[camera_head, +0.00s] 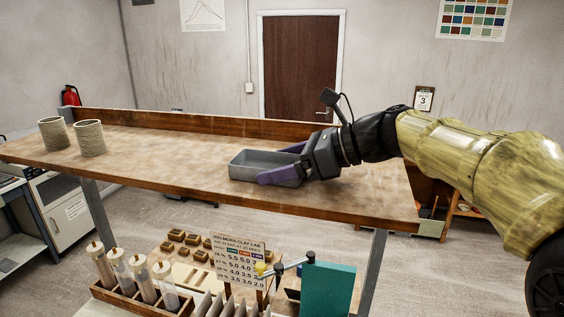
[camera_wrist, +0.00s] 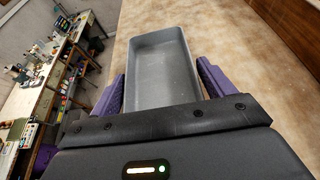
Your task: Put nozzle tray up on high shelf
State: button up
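The nozzle tray is a grey, open rectangular tray (camera_head: 246,168) that looks empty. It rests level on the wooden high shelf (camera_head: 180,165), near its right end. My gripper (camera_head: 284,162) reaches in from the right at shelf height, with one purple finger along the tray's near side and the other beyond its far side. In the wrist view the tray (camera_wrist: 160,62) lies between the two fingers (camera_wrist: 160,85). The fingers are spread, with narrow gaps seen beside the tray walls. Contact at the fingertips is hard to judge.
Two ribbed clay cylinders (camera_head: 90,139) stand at the shelf's left end. A raised wooden board (camera_head: 190,123) runs along the back edge. The middle of the shelf is clear. Below are a tube rack (camera_head: 135,285), a printed sign (camera_head: 238,262) and a teal block (camera_head: 328,289).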

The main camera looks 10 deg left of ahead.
jog(key=shift+o, duration=0.8)
jog(key=shift+r, duration=0.25)
jog(key=shift+d, duration=0.35)
jog(key=b+v, duration=0.3)
jog(key=v, duration=0.8)
jog(key=shift+d+r, duration=0.1)
jog(key=shift+r, duration=0.05)
